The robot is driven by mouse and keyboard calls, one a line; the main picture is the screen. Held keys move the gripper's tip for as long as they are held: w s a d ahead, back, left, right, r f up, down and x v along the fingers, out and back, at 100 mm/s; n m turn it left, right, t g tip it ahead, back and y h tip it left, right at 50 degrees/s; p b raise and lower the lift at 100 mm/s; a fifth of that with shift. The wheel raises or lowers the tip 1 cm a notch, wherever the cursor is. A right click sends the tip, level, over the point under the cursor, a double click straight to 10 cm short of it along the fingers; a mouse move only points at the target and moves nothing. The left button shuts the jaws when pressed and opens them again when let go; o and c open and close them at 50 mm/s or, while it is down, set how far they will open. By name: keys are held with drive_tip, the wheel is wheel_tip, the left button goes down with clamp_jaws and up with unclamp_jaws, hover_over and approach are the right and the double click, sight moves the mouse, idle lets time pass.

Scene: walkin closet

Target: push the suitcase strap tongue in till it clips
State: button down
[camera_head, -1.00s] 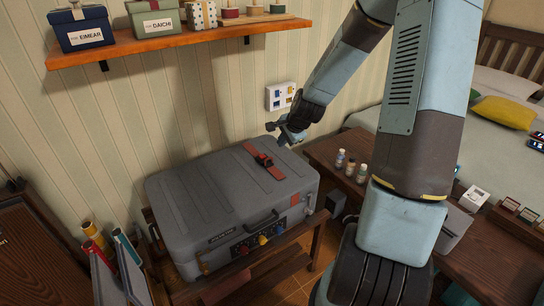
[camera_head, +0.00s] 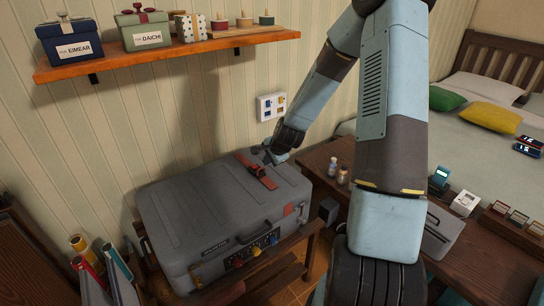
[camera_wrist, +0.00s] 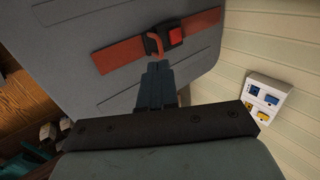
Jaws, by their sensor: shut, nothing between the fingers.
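The grey suitcase (camera_head: 190,213) lies flat and closed on a low wooden stand; its lid fills much of the wrist view (camera_wrist: 75,25). A red strap (camera_head: 243,159) crosses the lid. In the wrist view the strap (camera_wrist: 197,24) has a dark buckle with a red button (camera_wrist: 174,35). The orange-red tongue (camera_wrist: 153,44) is just left of the buckle, on the other strap half; I cannot tell how far in it sits. My gripper (camera_wrist: 157,68) is shut and empty, its tips just short of the tongue. In the head view my gripper (camera_head: 269,156) is low over the lid's back edge.
A wall panel with switches (camera_head: 271,106) is behind my gripper. A shelf with gift boxes (camera_head: 180,44) is above. A wooden bench with small bottles (camera_head: 342,174) stands right of the suitcase. The lid's left part is clear.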

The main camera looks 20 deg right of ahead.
hover_over(262, 175)
drive_tip(key=s, duration=0.1)
drive_tip(key=shift+d+f, duration=0.2)
drive_tip(key=shift+f, duration=2.1)
drive_tip(key=shift+w+a+f, duration=0.1)
drive_tip(key=shift+w+a, duration=0.15)
drive_tip(key=shift+w, duration=0.2)
